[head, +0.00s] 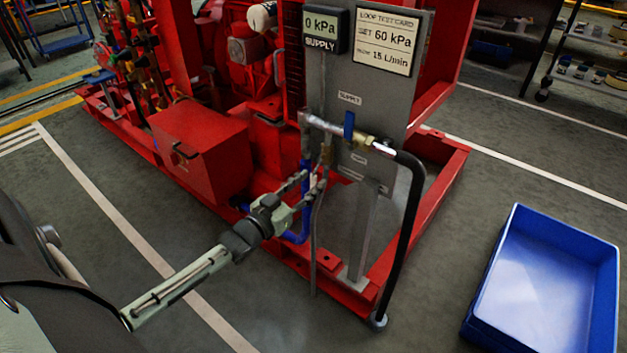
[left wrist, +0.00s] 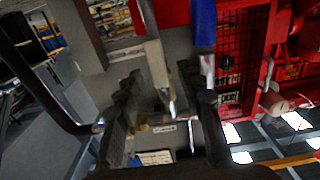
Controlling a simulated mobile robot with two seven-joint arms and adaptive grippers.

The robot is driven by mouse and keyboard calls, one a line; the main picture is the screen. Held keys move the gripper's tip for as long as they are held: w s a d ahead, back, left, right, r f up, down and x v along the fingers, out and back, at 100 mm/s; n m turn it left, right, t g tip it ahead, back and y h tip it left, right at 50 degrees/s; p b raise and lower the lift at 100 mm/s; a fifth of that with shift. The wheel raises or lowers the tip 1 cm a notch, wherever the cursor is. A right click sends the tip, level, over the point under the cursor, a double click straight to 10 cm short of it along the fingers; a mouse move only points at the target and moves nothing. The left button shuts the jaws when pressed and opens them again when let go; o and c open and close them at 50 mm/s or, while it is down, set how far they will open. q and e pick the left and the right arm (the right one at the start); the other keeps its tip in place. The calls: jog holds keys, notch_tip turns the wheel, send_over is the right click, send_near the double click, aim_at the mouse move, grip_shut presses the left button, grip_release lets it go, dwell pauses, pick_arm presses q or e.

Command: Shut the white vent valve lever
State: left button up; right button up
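The white vent valve lever (head: 313,181) shows as a small pale piece below the brass fitting, partly hidden by my left gripper. In the left wrist view a pale lever-like bar (left wrist: 157,65) lies between the two fingers, with a gap on each side. My left gripper (head: 310,185) is open around it, low in front of the grey panel (head: 385,115). Its fingers also show apart in the left wrist view (left wrist: 160,82). Whether a finger touches the lever I cannot tell. My right gripper is in neither view.
A blue-handled valve (head: 349,125) and a black hose (head: 413,200) are right of the gripper. A blue pipe (head: 298,236) runs close beside the fingers. The supply display (head: 321,30) reads 0 kPa. A blue bin (head: 545,285) stands on the floor at right.

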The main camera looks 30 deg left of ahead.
pick_arm(q)
jog(key=shift+w, duration=1.05)
jog(key=shift+c, duration=0.3)
grip_shut()
